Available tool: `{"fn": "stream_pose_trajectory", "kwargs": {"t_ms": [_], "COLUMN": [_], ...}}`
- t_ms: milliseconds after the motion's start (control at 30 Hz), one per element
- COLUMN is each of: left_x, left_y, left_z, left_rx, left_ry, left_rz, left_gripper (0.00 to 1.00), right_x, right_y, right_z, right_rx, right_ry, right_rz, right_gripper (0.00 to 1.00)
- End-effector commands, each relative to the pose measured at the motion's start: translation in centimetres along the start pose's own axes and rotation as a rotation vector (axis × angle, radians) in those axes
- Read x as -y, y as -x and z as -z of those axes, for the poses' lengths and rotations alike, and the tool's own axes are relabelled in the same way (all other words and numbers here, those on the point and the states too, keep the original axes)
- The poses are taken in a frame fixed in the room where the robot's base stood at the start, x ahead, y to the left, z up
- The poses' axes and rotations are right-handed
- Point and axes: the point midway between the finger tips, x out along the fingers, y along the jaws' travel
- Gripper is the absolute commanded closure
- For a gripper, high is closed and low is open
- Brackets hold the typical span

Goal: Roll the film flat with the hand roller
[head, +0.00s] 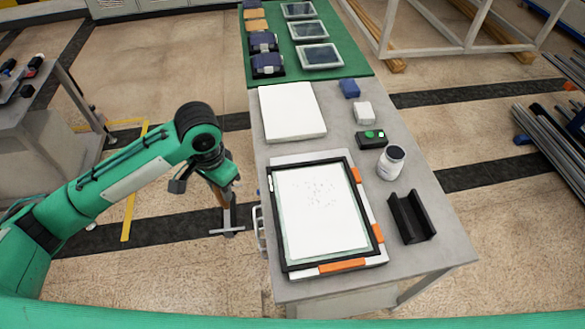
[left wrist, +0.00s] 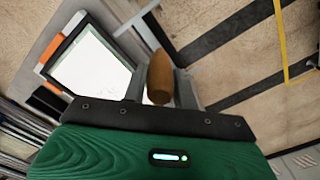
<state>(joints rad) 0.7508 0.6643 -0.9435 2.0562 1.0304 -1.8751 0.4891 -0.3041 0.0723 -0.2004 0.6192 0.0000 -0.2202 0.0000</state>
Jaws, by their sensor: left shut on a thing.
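My left gripper (head: 230,186) is off the left side of the table, above the floor. It is shut on the brown handle of the hand roller, and the handle (left wrist: 160,78) shows between the fingers in the left wrist view. In the head view a grey T-shaped piece (head: 228,228) hangs below the gripper and looks like the roller's lower part. The film (head: 318,215) is a white sheet with small dark specks near its middle. It lies inside a black frame (head: 280,240) on the table, apart from the roller. My right gripper is not in view.
A white slab (head: 292,112) lies behind the frame. A white jar (head: 391,163), a black-green box (head: 371,140), small blocks and an empty black cradle (head: 411,218) stand on the right of the table (head: 440,245). Orange pieces (head: 342,266) edge the frame. A white rail (head: 259,228) juts from the table's left side.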

Motion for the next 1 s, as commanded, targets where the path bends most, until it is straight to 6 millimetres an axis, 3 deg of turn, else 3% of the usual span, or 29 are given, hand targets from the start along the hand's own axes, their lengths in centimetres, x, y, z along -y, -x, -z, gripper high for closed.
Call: {"fn": "stream_pose_trajectory", "kwargs": {"t_ms": [400,1000], "left_x": [-2.5,-5.9], "left_y": [-0.7,-1.8], "left_z": [4.1,9.2], "left_rx": [0.0,0.003], "left_ry": [-0.677,-1.648], "left_rz": [0.003,0.003], "left_gripper": [0.9,0.9], "right_x": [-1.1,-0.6], "right_y": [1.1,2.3], "right_z": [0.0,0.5], "right_rx": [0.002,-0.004], "right_ry": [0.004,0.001], "right_rz": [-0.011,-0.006], "right_gripper": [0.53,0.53]}}
